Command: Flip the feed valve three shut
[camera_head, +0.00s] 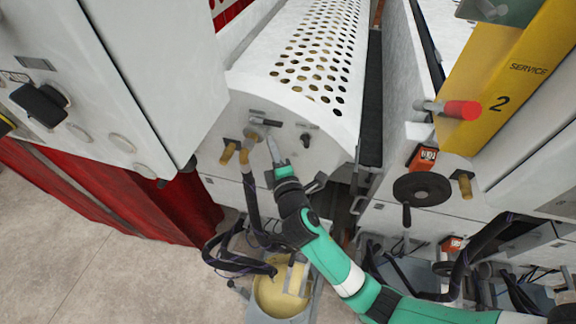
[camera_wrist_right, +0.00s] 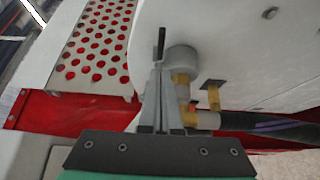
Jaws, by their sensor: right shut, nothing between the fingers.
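A valve with a grey body and handle (camera_head: 264,122) sits on the white end plate under the perforated cover, with a brass fitting (camera_head: 244,156) and a hose below it. In the right wrist view its round grey body (camera_wrist_right: 183,61) and brass elbow (camera_wrist_right: 184,94) are just right of my fingers, and a dark upright lever (camera_wrist_right: 161,42) shows at the tips. My right gripper (camera_head: 271,143) is shut and empty, its tips close to the valve; I cannot tell whether they touch it. No number is readable on the valve. My left gripper is not in view.
A second brass fitting (camera_head: 229,151) and a small black knob (camera_head: 306,140) are on the same plate. A yellow bucket (camera_head: 279,295) stands below. A black handwheel (camera_head: 422,189) and a red-tipped lever (camera_head: 460,110) are to the right. A white cabinet (camera_head: 110,70) stands left.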

